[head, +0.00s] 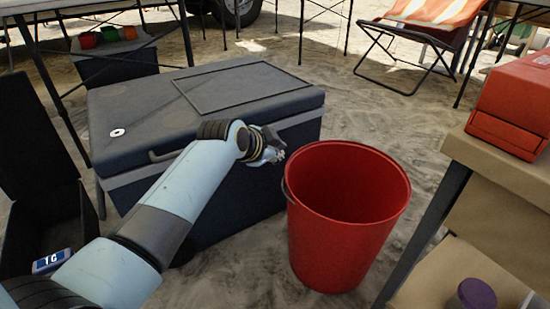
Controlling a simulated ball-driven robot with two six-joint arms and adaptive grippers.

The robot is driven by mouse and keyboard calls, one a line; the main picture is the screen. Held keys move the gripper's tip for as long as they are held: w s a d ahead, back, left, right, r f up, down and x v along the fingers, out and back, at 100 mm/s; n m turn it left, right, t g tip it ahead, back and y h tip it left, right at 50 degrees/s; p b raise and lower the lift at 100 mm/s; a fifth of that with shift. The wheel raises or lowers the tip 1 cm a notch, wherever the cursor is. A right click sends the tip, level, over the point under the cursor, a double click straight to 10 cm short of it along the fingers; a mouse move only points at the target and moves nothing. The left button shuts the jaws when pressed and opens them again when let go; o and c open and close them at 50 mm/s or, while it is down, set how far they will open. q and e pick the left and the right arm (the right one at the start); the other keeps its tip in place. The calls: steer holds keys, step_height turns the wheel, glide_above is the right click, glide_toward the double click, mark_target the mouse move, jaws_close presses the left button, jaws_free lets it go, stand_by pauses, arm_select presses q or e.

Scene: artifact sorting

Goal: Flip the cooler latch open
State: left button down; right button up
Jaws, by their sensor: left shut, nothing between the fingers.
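The cooler (150,120) is a large dark blue-grey chest with its lid down, standing on the sand in the middle left of the head view. A raised rectangular panel (245,85) is on its lid. A small handle-like bar (160,156) shows at the lid's front edge, left of my forearm. I cannot make out the latch; my arm covers part of the cooler's front. My left gripper (276,151) is shut and empty, at the upper front of the cooler near its right end. I cannot tell whether it touches the cooler. My right gripper is not in view.
A red bucket (338,240) stands close to the right of my left gripper. A table with a red box (512,105) is at the right. An open black case (45,160) lies at the left. A folding chair (430,30) stands behind on open sand.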

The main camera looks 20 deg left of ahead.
arm_select(q)
steer(key=shift+w+a+f, duration=0.15)
steer(key=shift+a+f, duration=0.05)
steer(key=shift+f, duration=0.25)
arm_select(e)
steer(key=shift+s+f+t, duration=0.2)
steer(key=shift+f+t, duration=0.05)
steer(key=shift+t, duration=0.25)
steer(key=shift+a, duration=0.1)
arm_select(q)
steer(key=f, duration=0.1)
steer(key=f+m+t+y, duration=0.1)
steer(key=s+d+f, duration=0.1)
steer(key=shift+t, duration=0.3)
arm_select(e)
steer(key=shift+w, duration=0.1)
arm_select(q)
steer(key=shift+w+r, duration=0.1)
